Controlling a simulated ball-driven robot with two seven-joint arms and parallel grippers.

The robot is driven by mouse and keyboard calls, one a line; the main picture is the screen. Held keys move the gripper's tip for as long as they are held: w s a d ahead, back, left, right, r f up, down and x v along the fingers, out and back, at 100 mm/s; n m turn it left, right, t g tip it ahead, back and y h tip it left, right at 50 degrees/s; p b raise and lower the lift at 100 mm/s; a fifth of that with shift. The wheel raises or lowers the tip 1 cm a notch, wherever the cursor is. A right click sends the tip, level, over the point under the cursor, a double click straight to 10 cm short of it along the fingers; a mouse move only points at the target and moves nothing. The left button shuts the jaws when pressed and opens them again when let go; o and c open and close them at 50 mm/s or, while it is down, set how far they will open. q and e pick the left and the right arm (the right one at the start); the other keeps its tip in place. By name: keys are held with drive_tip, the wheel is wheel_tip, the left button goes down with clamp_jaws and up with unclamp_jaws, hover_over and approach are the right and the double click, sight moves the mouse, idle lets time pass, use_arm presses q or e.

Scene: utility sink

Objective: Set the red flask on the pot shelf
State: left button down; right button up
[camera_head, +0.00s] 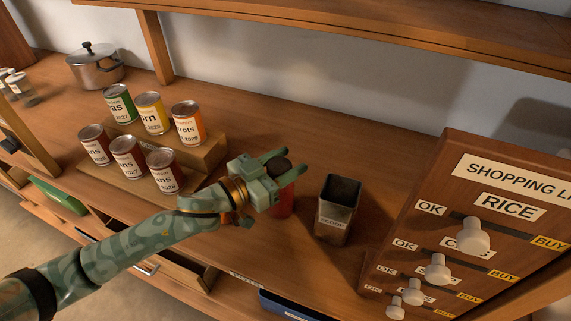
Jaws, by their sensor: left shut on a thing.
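The red flask (284,203) with a dark cap stands upright near the middle of the wooden counter, to the left of a dark square bin. My left gripper (282,166) is shut on the red flask near its cap, and its fingers hide part of the flask. I cannot tell whether the flask's base touches the counter. A metal pot (96,68) with a lid stands at the back left on a wooden surface. My right gripper is not in view.
Several cans (127,158) stand on a stepped wooden riser (205,150) left of the flask. The dark square bin (338,207) and a shopping list board (480,215) with knobs are at the right. An upper shelf (350,28) spans the back.

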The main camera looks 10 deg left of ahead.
use_arm(q)
drive_tip(key=c, duration=0.7)
unclamp_jaws()
drive_tip(key=shift+s+a, duration=0.1)
drive_tip(key=v, duration=1.1)
drive_tip(key=shift+s+a, duration=0.25)
drive_tip(key=shift+s, duration=0.1)
